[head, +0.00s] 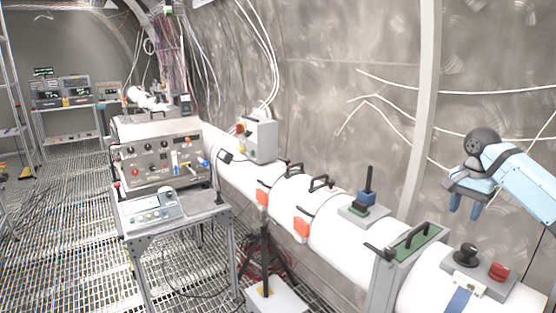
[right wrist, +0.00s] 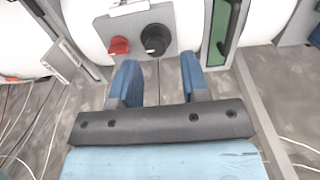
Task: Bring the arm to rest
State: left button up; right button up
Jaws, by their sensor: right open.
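My right gripper (head: 465,204) hangs at the right of the head view, above the white pipe and in front of the grey tunnel wall. Its two blue fingers point down and are apart, with nothing between them. The right wrist view also shows the open gripper (right wrist: 160,85), its fingertips below a grey box with a black knob (right wrist: 156,40) and a red button (right wrist: 119,46). The light blue right arm (head: 522,178) comes in from the right edge. My left gripper is not in view.
Grating floor lies open further left.

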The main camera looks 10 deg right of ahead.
jog(key=s+a+f+n, duration=0.3)
jog(key=a+f+n, duration=0.2)
jog(key=a+f, duration=0.85)
jog(key=s+a+f+n+t, duration=0.1)
jog(key=s+a+f+n, duration=0.5)
jog(key=s+a+f, duration=0.55)
jog(key=s+a+f+n+t+y, duration=0.1)
jog(key=s+a+f, duration=0.1)
jog(key=s, duration=0.3)
jog(key=s+a+f+n, duration=0.1)
jog(key=s+a+f, duration=0.1)
jog(key=s, duration=0.3)
jog(key=s+d+r+n+t, duration=0.1)
jog(key=s+r+n+t, duration=0.1)
jog(key=s, duration=1.2)
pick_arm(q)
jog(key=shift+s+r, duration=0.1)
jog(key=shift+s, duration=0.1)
pick_arm(e)
jog(key=w+a+f+t+y, duration=0.1)
jog(key=w+a+f+t, duration=0.2)
jog(key=f, duration=0.3)
jog(key=w+a+f+t+y, duration=0.1)
jog(key=w+a+f+t, duration=0.2)
jog(key=f, duration=0.4)
jog(key=shift+w+f+n+t, duration=0.2)
jog(key=shift+f+n+t, duration=0.1)
jog(key=shift+t, duration=0.2)
